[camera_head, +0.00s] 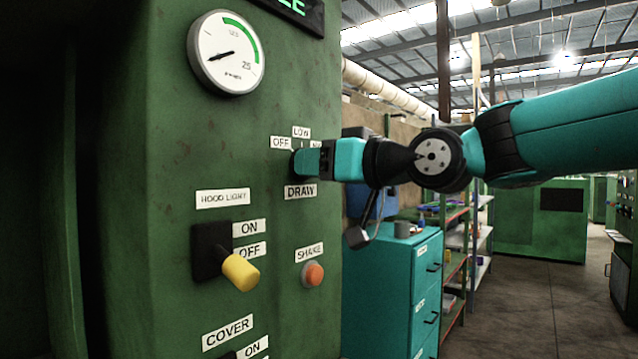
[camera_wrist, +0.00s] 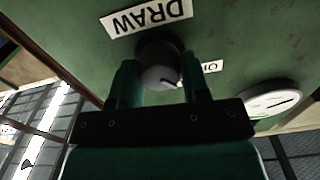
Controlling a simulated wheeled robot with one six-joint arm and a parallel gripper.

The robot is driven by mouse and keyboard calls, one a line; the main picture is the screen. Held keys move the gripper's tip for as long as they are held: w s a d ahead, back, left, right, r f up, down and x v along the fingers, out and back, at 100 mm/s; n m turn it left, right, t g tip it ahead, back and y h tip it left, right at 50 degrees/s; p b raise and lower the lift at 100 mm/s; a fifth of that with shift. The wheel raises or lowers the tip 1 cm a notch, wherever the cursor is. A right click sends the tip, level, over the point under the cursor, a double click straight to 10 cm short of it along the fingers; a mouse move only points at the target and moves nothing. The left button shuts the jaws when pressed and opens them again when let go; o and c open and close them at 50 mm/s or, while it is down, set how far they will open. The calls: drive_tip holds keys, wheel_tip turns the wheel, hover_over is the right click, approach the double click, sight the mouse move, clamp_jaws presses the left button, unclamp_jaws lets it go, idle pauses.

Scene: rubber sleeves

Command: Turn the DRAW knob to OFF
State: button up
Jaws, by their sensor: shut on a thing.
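The DRAW knob is a dark round knob (camera_wrist: 157,68) on the green panel, seen in the wrist view between my fingers. My gripper (camera_wrist: 159,78) is shut on it, one finger on each side. A small pale mark shows on the knob's lower right in that view; its exact setting is hard to tell. In the head view my gripper (camera_head: 300,163) hides most of the knob. The OFF label (camera_head: 281,142) is up and left of it, the LOW label (camera_head: 301,132) above, and the DRAW label (camera_head: 300,191) below. A third label at right is mostly hidden.
Below on the panel are the yellow-handled HOOD LIGHT switch (camera_head: 240,271) and the orange SHAKE button (camera_head: 313,274). A round gauge (camera_head: 224,52) is above left. A teal cabinet (camera_head: 388,290) stands right of the panel, with open floor (camera_head: 545,320) farther right.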

drive_tip(key=shift+f+n+b, duration=0.1)
drive_tip(key=shift+n+b, duration=0.35)
drive_tip(key=shift+n, duration=0.05)
drive_tip(key=o, duration=0.9)
drive_tip(key=b+v, duration=0.2)
drive_tip(key=v, duration=1.5)
drive_tip(key=shift+s+d, duration=0.15)
drive_tip(key=shift+d, duration=0.05)
